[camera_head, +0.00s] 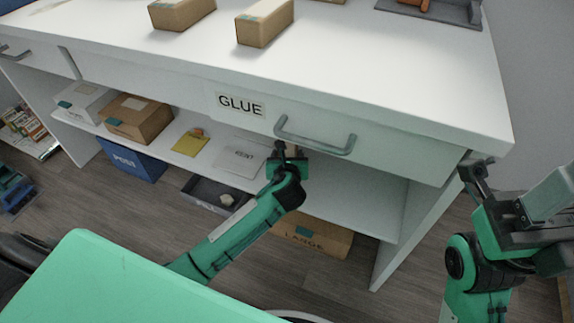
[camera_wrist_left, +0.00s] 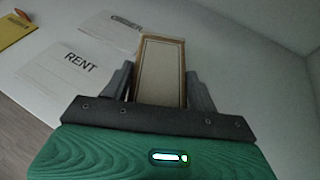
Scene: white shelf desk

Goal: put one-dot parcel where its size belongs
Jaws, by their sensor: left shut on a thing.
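My left gripper (camera_head: 287,152) reaches under the desktop, over the shelf near the GLUE drawer. In the left wrist view it (camera_wrist_left: 160,90) is shut on a tan parcel (camera_wrist_left: 160,70) with a pale, framed face, held between the two fingers. No dots can be made out on this face. Two other tan parcels lie on the desktop, one at the left (camera_head: 182,12) and one at the right (camera_head: 265,22); I cannot read dots on them. A cardboard box marked LARGE (camera_head: 318,238) stands on the floor under the shelf. My right gripper (camera_head: 476,170) is beyond the desk's right end.
The GLUE drawer (camera_head: 190,92) is closed, its handle (camera_head: 315,140) sticking out above my left gripper. The shelf holds a white box (camera_head: 85,97), a brown box (camera_head: 137,117), a yellow pad (camera_head: 190,143) and papers (camera_head: 240,157). Below are a blue POST bin (camera_head: 130,160) and a dark tray (camera_head: 207,191).

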